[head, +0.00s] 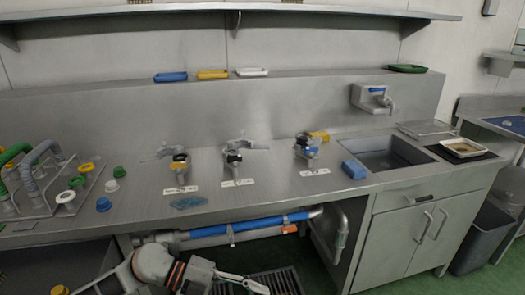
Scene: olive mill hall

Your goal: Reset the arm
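My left arm comes in low at the bottom left, below the counter's front edge. Its gripper (245,283) is small and partly cut by the bottom of the picture, in front of the floor grate. I see nothing clearly held in it, and whether its fingers are open or shut does not show. It is apart from everything on the counter. My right arm and gripper are not in view.
The steel counter (240,205) carries three labelled fittings, hoses and coloured caps at left, a blue sponge (354,169) and a sink (388,153) at right. Blue and grey pipes (245,226) run beneath. A cabinet (415,235) and grey bin (485,240) stand at right.

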